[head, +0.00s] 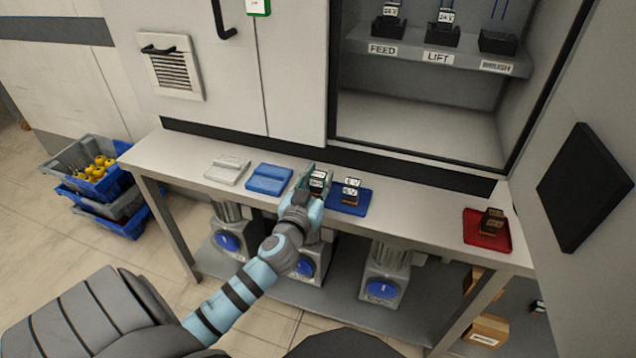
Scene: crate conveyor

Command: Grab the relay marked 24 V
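My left gripper (314,181) is over the left part of a blue tray (362,207) on the bench. A black-and-white relay (318,179) shows at its fingers, its marking too small to read surely. Whether the fingers are closed on it I cannot tell. Beside it on the tray, to the right, a relay (351,192) shows a white label that seems to end in V; another white label shows just behind it. In the cabinet, relays marked what looks like 24 V sit in the FEED socket (388,27) and the LIFT socket (441,35). My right gripper is not in view.
A third socket (498,42) is empty, with wires above it. A red tray (480,236) with dark relays stands at the bench's right end. A blue case (268,180) and a grey case (227,170) lie left of my gripper. An open cabinet door stands at right.

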